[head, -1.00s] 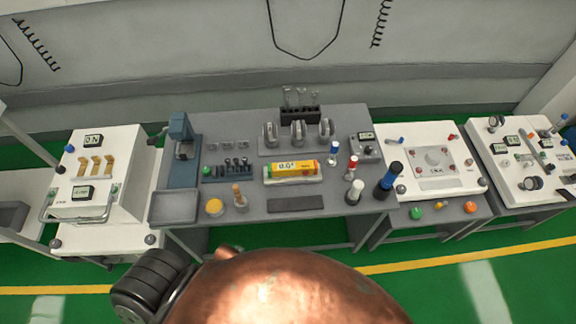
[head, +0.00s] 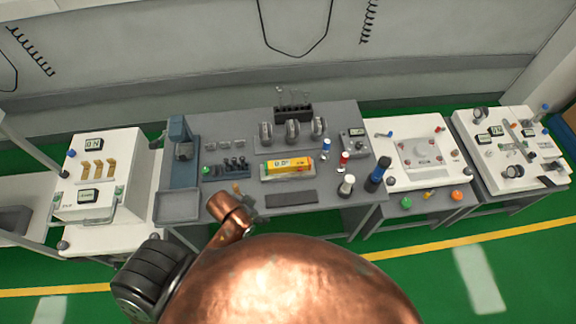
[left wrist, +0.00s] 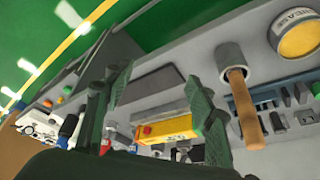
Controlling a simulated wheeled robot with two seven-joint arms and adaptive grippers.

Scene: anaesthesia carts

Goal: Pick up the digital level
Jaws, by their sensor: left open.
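The digital level (head: 287,165) is a yellow and orange bar with a small display, lying in a pale tray (head: 288,178) on the grey bench. It also shows in the left wrist view (left wrist: 167,129), beyond and between my fingers, partly covered by the right-hand finger. My left gripper (head: 245,192) is at the bench's front edge, left of and nearer than the level; the copper arm hides part of it. In the left wrist view its two dark fingers (left wrist: 160,92) stand wide apart with nothing between them in contact. My right gripper is out of view.
A wooden-handled tool (left wrist: 240,95) in a grey cup and a grease tin (left wrist: 299,38) stand close to the gripper. Bottles (head: 376,176) stand right of the level. A dark flat mat (head: 291,198) lies before it. Clamps (head: 292,131) stand behind.

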